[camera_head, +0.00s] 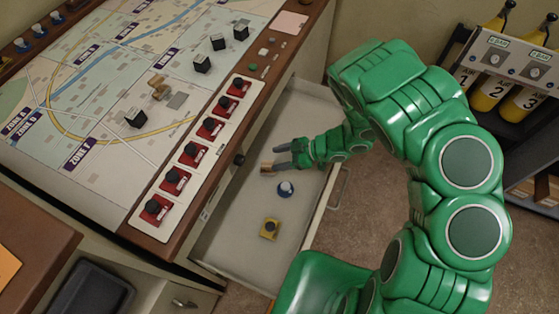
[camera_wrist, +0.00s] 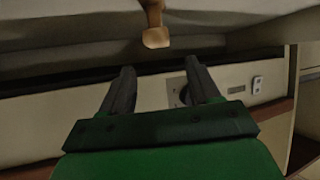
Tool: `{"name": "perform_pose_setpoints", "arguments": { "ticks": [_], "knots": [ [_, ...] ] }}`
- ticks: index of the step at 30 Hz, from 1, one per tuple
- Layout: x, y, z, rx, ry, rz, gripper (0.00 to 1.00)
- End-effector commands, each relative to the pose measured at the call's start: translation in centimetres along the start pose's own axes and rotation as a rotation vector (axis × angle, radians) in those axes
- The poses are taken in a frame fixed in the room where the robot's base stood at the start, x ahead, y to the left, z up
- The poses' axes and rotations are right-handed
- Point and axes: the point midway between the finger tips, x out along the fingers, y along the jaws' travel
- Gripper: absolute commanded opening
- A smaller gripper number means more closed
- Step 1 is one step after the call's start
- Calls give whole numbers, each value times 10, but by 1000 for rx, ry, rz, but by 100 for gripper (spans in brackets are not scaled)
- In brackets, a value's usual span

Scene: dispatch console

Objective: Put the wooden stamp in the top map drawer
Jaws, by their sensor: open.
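A small brown wooden piece (camera_head: 267,168), which looks like the wooden stamp, is in the open map drawer (camera_head: 222,232), at the tips of my gripper (camera_head: 277,157). The fingers are over the drawer in the head view. The stamp's base is not clear in either view.
A tan wooden object (camera_head: 158,87) and several black blocks stand on the map (camera_head: 100,120). Red switches (camera_head: 210,128) line the console edge. A rack (camera_head: 505,65) stands at right.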

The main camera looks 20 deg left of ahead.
Motion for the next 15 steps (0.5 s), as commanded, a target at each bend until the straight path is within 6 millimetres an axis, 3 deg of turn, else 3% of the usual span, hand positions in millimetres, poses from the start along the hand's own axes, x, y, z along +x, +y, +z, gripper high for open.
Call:
{"name": "perform_pose_setpoints", "arguments": {
  "ticks": [6, 15],
  "knots": [
    [-10, 2, -18, -4, -1, 1, 61],
    [-17, 1, -31, 1, -2, 1, 61]
  ]
}}
